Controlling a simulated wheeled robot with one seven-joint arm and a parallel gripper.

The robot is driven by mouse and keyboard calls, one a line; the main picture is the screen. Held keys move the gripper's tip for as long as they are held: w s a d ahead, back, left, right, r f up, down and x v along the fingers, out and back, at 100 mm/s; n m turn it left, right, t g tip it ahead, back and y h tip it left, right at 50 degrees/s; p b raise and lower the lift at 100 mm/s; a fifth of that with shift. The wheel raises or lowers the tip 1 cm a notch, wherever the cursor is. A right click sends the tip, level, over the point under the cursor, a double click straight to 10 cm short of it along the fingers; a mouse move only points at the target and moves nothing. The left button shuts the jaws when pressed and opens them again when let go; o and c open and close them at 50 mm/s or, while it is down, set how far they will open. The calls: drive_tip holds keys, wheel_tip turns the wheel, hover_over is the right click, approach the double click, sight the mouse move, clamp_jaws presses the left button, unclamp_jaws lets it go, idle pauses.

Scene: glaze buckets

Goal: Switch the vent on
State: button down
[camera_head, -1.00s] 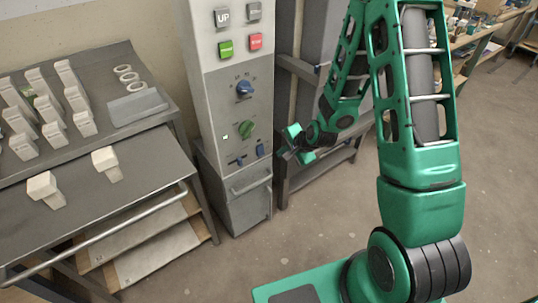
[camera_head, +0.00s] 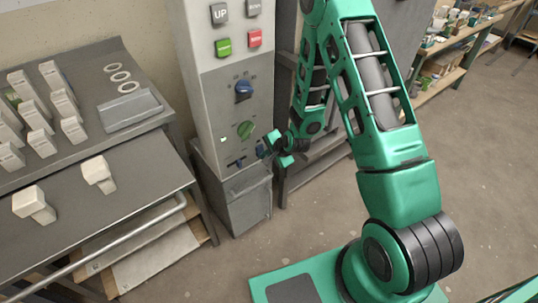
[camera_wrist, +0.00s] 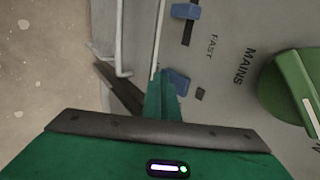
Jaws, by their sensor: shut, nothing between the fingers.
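A pale control cabinet (camera_head: 205,125) stands in the middle of the head view, with a grey panel. On the panel are a blue knob (camera_head: 243,89), a green knob (camera_head: 245,130) and a blue slider (camera_head: 238,163). In the wrist view, the green knob (camera_wrist: 300,85) is at the right beside the word MAINS. The slider (camera_wrist: 185,11) sits in a dark slot near the word FAST. A second blue control (camera_wrist: 178,82) is right beside my gripper (camera_wrist: 162,78), which is shut and empty; contact cannot be told. No vent label is readable.
Above the knobs are several push buttons, including a green one (camera_head: 224,47) and a red one (camera_head: 255,38). A grey bench (camera_head: 100,185) with white blocks stands at left. A pale handle (camera_wrist: 121,40) is left of my gripper. Floor is open at right.

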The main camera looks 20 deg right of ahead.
drive_tip(key=shift+w+d, duration=0.1)
drive_tip(key=shift+w, duration=0.05)
drive_tip(key=shift+w+f, duration=0.1)
idle(0.5)
drive_tip(key=shift+d, duration=0.1)
